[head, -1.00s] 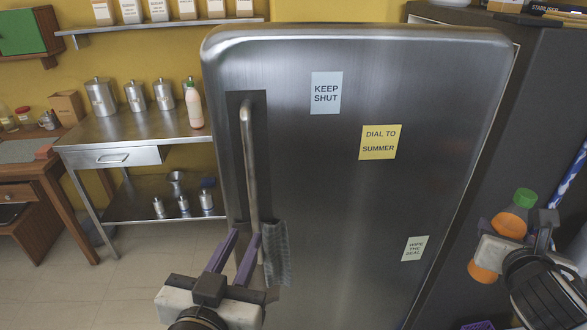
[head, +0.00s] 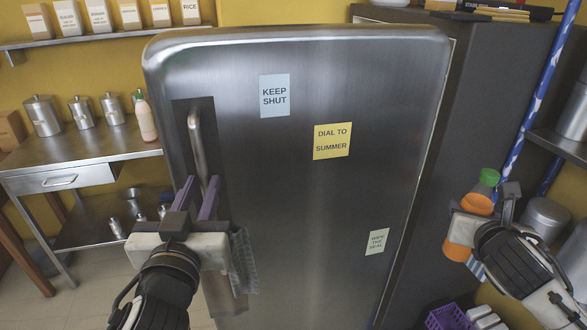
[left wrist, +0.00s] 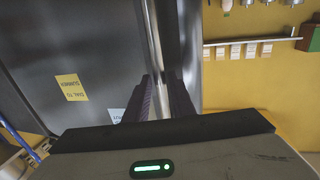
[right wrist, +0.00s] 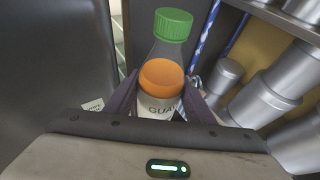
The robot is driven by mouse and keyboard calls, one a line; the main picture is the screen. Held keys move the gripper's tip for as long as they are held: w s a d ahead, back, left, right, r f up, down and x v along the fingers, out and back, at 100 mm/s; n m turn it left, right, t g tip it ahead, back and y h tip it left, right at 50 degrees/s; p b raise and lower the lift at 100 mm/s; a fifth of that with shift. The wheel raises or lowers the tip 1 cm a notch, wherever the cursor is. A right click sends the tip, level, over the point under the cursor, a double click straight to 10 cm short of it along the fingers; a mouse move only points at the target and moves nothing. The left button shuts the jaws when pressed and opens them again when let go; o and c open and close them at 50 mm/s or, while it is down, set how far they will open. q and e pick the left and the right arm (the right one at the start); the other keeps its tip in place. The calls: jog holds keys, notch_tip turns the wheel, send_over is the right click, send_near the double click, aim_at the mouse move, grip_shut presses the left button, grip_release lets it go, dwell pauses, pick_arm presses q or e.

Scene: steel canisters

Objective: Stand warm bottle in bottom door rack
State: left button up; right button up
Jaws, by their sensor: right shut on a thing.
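The bottle (head: 466,222) has a green cap, orange contents and a label. My right gripper (head: 484,204) is shut on it and holds it tilted to the right of the fridge. The bottle (right wrist: 163,80) also shows between the fingers in the right wrist view. The steel fridge door (head: 290,190) is shut, and the door rack is hidden behind it. Its upright handle (head: 197,145) is on the left side. My left gripper (head: 198,196) is open with its fingers apart at the handle's lower part. I cannot tell whether they touch it.
A grey cloth (head: 243,262) hangs below the handle. A steel table (head: 80,155) at left bears several canisters and a pale pink bottle (head: 145,118). Shelves with steel canisters (head: 545,215) stand at right, and a purple crate (head: 450,317) is low down.

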pick_arm(q)
jog(key=shift+w, duration=1.45)
pick_arm(e)
jog(key=shift+r, duration=0.4)
